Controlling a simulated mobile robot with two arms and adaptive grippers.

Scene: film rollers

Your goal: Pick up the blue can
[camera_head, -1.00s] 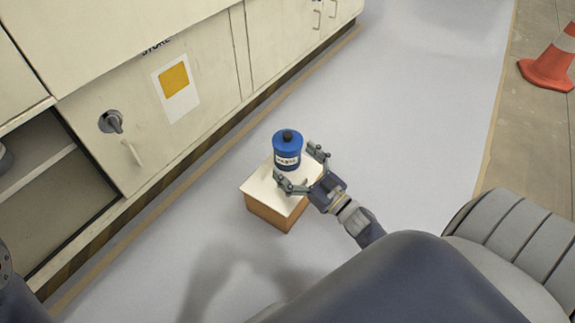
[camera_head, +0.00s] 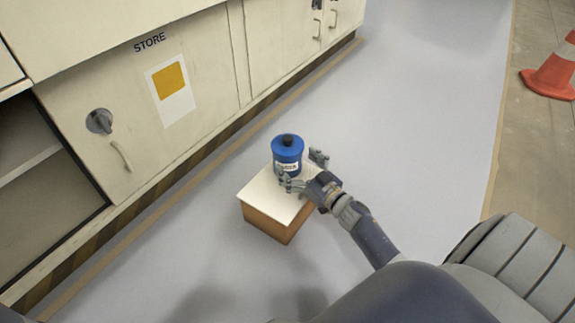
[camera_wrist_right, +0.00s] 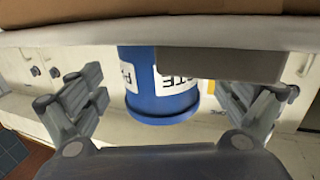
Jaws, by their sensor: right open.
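In the right wrist view, which is upside down, the can (camera_wrist_right: 150,98) shows between the spread fingers (camera_wrist_right: 168,105), with a gap on both sides. A grey block (camera_wrist_right: 218,64) partly covers the can there; I cannot tell what it is. My left gripper is out of view.
A cream cabinet (camera_head: 200,65) marked STORE runs along the left, with an open shelf bay (camera_head: 45,180) at far left. An orange cone (camera_head: 552,77) stands at the right. The grey floor (camera_head: 410,110) around the box is clear.

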